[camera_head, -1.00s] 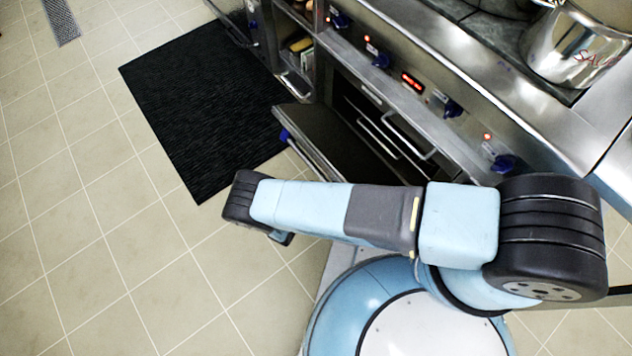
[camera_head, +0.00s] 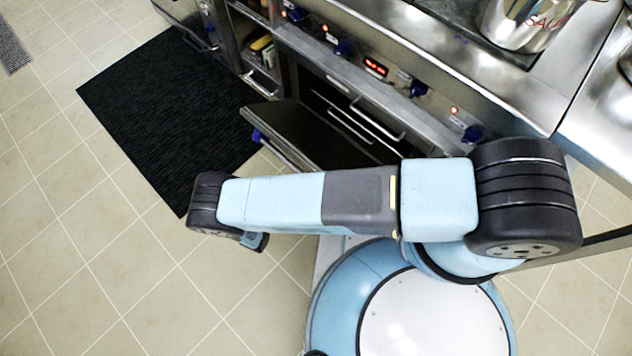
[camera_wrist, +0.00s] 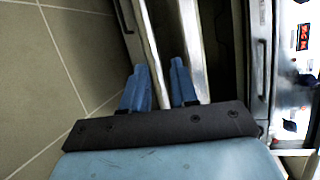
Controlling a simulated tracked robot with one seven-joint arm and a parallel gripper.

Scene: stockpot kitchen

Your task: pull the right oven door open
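The right oven door (camera_head: 300,132) is tilted down and partly open, with a dark gap above it showing racks (camera_head: 365,122) inside. Its bar handle (camera_head: 285,152) runs along the door's outer edge, and its right part is hidden behind my arm. In the wrist view the pale metal handle (camera_wrist: 151,45) runs between the two blue fingers of my gripper (camera_wrist: 161,88).
The stove front carries blue knobs (camera_head: 418,88) and a red display (camera_head: 376,67). A steel pot (camera_head: 520,25) stands on top. An open shelf (camera_head: 262,55) sits left of the oven.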

